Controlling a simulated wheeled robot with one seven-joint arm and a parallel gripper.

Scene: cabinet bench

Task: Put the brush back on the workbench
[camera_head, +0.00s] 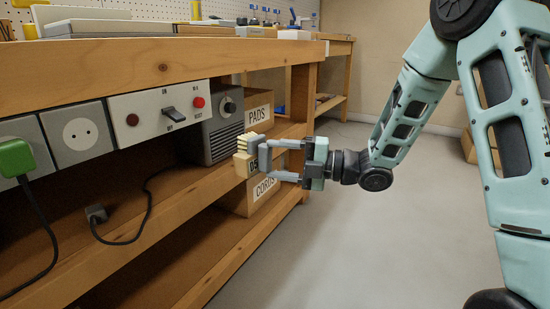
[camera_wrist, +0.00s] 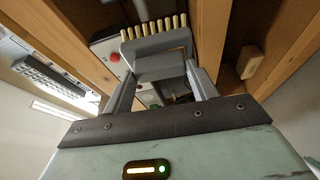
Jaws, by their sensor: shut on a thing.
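My gripper (camera_head: 264,159) is shut on the brush, with the brush at the fingertips. The brush (camera_head: 249,141) shows as a grey body with pale yellow bristles. In the wrist view the brush (camera_wrist: 160,64) spans the space between the fingers (camera_wrist: 157,84), its row of bristles pointing up in the picture. The wooden workbench top (camera_head: 165,65) runs along the left of the head view. The brush is held lower than the bench top, in front of the open shelf space below it. The fingers hide part of the brush.
Under the bench top are a socket panel (camera_head: 79,133), a switch panel with a red button (camera_head: 158,110) and a grey speaker-like box (camera_head: 222,128). Cardboard boxes stand on the shelves, one labelled PADS (camera_head: 259,108).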

